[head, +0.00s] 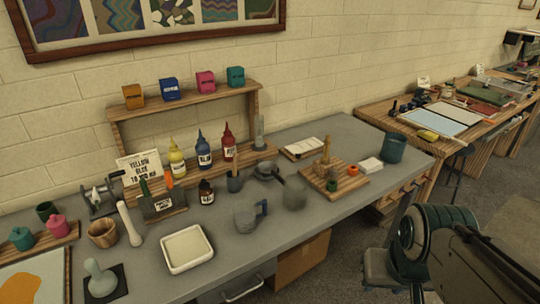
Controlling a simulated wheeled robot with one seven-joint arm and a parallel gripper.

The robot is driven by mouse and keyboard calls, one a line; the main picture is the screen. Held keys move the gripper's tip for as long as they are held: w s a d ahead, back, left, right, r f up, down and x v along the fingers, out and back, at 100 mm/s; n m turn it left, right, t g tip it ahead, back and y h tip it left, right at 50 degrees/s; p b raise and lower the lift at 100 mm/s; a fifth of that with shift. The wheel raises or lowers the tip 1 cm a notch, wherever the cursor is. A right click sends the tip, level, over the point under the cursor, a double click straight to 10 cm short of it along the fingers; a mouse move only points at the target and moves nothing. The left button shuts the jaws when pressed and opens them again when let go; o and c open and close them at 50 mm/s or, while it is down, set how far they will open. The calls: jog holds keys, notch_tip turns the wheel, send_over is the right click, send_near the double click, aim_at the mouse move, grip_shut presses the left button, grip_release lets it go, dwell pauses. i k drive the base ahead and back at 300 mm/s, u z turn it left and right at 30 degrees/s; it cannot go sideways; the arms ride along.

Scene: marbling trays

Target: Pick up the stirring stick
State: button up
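No stirring stick can be made out for certain. A pale, slim, upright club-shaped piece (130,224) stands on the grey workbench (320,207) at the left, beside a wooden bowl. A dark holder (164,207) with green and orange handles stands just right of it. A small dark cup (235,183) with something thin rising from it stands near the middle. Which of these, if any, is the stick I cannot tell. Dark parts of my arm fill the lower right, well away from these things. My gripper's fingers do not show.
A white tray (187,249) sits near the bench's front edge, with a grey jug (247,217) to its right. Bottles, including a yellow one (177,160), line a low shelf behind. A wooden board (345,183) holds small items. The front right of the bench is clear.

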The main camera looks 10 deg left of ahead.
aim_at(235, 156)
jog(key=u, duration=0.15)
jog(key=i, duration=1.05)
jog(key=u, duration=0.65)
